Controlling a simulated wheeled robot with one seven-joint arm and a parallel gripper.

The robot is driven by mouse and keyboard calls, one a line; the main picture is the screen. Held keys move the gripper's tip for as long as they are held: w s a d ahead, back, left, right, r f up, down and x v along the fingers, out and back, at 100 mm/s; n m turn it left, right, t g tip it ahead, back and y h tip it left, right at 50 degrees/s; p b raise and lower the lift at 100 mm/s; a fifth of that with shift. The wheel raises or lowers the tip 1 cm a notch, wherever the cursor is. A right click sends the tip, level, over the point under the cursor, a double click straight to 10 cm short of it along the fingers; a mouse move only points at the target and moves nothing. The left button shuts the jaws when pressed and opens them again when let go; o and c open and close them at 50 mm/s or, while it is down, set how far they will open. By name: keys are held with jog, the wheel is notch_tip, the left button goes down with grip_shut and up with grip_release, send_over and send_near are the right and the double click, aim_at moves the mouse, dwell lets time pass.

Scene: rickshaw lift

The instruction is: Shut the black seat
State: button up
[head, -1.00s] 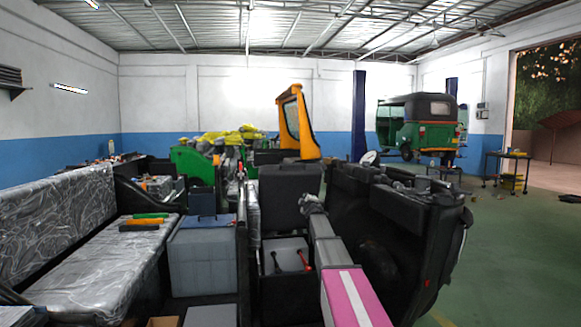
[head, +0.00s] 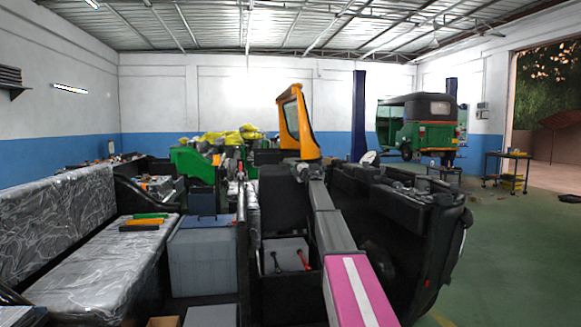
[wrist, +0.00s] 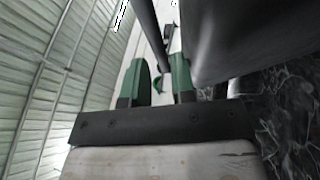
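The black seat (head: 274,203) stands upright in the middle of the head view, behind an open compartment (head: 255,280). My arm crosses in front of its right side and hides part of it. My gripper (head: 303,170) is at the seat's upper right part in that view; whether it touches cannot be told. In the wrist view the two green fingers of my gripper (wrist: 159,78) stand apart with an empty gap between them. A dark smooth panel (wrist: 240,38) lies close to the right of the fingers; whether it is the seat cannot be told.
The compartment holds a grey box (head: 288,246) with a red-handled tool (head: 304,260). A plastic-wrapped bench (head: 105,265) and a grey crate (head: 203,262) are on the left. Black vehicle bodywork (head: 420,215) stands on the right, with open green floor (head: 510,260) beyond.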

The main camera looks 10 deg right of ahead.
jog(key=x, duration=0.4)
jog(key=shift+w, duration=0.1)
jog(key=shift+c, duration=0.3)
